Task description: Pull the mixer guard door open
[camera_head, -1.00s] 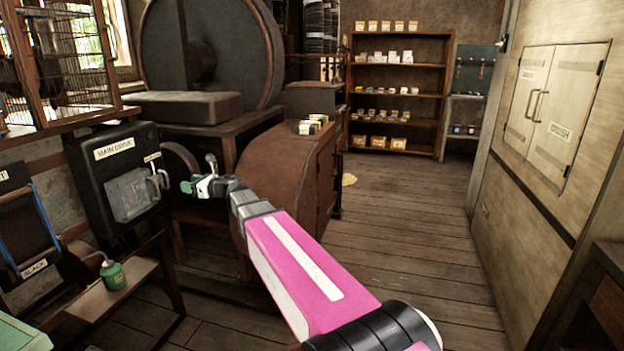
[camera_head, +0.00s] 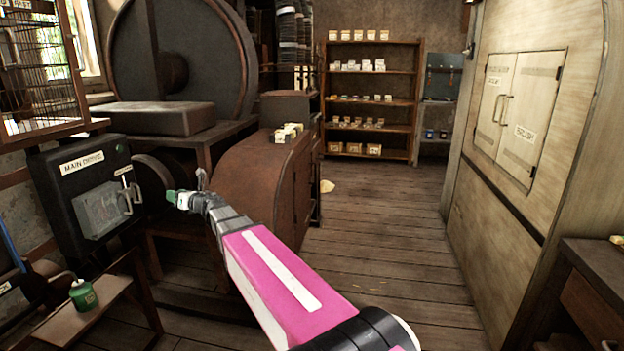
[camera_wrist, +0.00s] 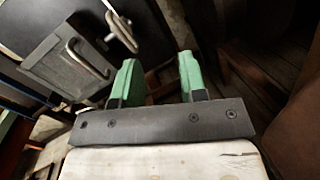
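No label I can read says mixer guard. A black box marked "MAIN DRIVE" (camera_head: 85,185) stands at the left, with a small grey, partly see-through door (camera_head: 103,208) on its front. A metal bar handle (camera_head: 131,198) is on that door's right side; door and handle also show in the wrist view, with the door (camera_wrist: 72,65) at upper left and its handle (camera_wrist: 90,58) on it. The door looks shut. My gripper (camera_head: 176,199) is to the right of the box, apart from the handle. In the wrist view my gripper's green fingers (camera_wrist: 158,75) are spread with nothing between them.
A rusty rounded housing (camera_head: 262,170) stands just right of my gripper. A shelf with a green can (camera_head: 83,295) is below the box. Pale wall doors with handles (camera_head: 508,105) are at the right, a drawer unit (camera_head: 590,290) at lower right.

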